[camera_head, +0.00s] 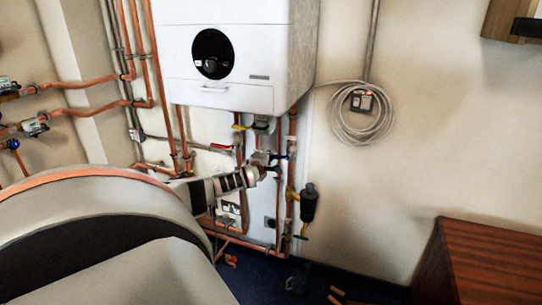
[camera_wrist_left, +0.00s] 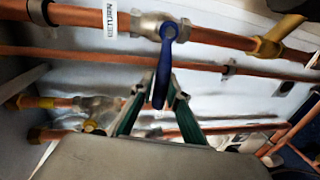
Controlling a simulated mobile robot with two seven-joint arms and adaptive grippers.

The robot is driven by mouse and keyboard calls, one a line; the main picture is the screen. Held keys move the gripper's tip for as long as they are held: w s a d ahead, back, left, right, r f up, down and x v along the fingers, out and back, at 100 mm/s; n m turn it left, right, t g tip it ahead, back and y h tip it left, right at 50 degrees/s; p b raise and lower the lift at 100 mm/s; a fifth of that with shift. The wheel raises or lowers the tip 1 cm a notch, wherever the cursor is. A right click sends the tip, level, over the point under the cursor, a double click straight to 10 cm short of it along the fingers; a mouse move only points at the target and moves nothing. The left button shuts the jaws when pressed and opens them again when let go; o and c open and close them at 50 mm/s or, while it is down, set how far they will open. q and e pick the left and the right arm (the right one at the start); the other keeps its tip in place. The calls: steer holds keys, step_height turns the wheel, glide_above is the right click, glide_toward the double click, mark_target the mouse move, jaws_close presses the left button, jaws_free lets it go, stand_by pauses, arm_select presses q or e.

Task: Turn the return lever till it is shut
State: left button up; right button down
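The return lever (camera_wrist_left: 161,75) is a long blue handle on a silver valve body (camera_wrist_left: 150,24), set in a copper pipe beside a white label reading RETURN. In the left wrist view it points down the picture, across the line of the pipe. My left gripper (camera_wrist_left: 163,82) has its two green-edged fingers drawn in close on either side of the handle, and they look shut on it. In the head view my left gripper (camera_head: 268,163) is below the white boiler, at the blue lever (camera_head: 281,156). The arm partly hides the valve there. My right gripper is not in view.
The white boiler (camera_head: 232,48) hangs just above. Copper pipes (camera_head: 291,126) run close around the gripper. A black fitting (camera_head: 309,202) with a yellow handle stands just right. A coiled grey cable (camera_head: 362,125) hangs on the wall. A brown wooden cabinet (camera_head: 488,262) is at lower right.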

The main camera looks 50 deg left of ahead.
arm_select(q)
steer(key=shift+o, duration=0.9)
steer(key=shift+r, duration=0.25)
steer(key=shift+f, duration=0.1)
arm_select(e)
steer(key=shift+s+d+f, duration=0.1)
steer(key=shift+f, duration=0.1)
